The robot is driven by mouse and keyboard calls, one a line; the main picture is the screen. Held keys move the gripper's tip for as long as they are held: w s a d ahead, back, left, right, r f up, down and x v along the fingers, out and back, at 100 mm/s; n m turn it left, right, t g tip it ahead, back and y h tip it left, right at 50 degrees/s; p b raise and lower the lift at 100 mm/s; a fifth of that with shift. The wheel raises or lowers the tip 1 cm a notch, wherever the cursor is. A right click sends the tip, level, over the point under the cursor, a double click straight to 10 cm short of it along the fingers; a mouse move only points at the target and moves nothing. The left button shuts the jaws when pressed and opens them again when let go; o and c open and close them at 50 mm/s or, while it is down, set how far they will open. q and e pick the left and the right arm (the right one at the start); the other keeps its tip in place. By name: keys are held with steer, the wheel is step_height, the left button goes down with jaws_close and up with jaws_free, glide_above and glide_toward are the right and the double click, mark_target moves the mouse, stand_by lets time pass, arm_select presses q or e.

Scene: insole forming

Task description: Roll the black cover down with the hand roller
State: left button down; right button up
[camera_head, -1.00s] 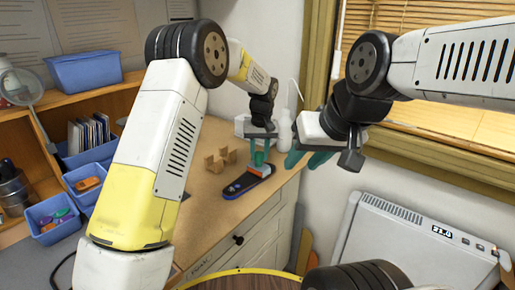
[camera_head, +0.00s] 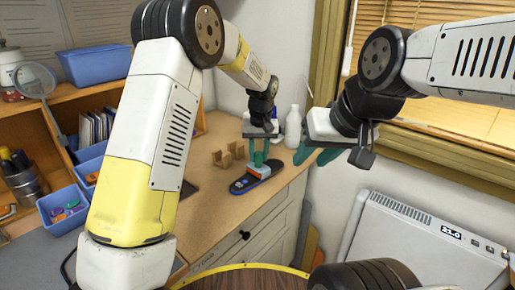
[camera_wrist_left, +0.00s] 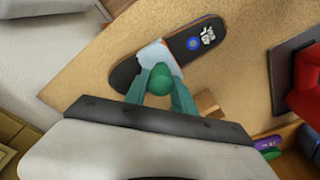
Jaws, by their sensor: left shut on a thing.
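The black cover (camera_head: 241,186) lies flat with a blue rim on the wooden counter; in the left wrist view it is a long dark shape with white print (camera_wrist_left: 207,37). My left gripper (camera_head: 259,156) is shut on the hand roller, its green fingers on both sides of the green handle (camera_wrist_left: 160,82). The roller's red and white head (camera_head: 258,171) sits on the cover near its middle and appears to touch it; it also shows in the left wrist view (camera_wrist_left: 154,56). My right gripper (camera_head: 316,153) hangs empty to the right, its green fingers apart.
Small cardboard-brown holders (camera_head: 228,155) stand just behind the cover. A white bottle (camera_head: 293,127) stands at the back right of the counter (camera_head: 213,200). Shelves with blue bins (camera_head: 64,211) are at the left. A white unit with a display (camera_head: 425,245) is at the lower right.

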arm_select(q)
steer(key=shift+s+a, duration=2.8)
steer(key=shift+a, duration=0.1)
steer(key=shift+r, duration=0.15)
step_height(320, 180, up, 7)
steer(key=shift+w, duration=0.15)
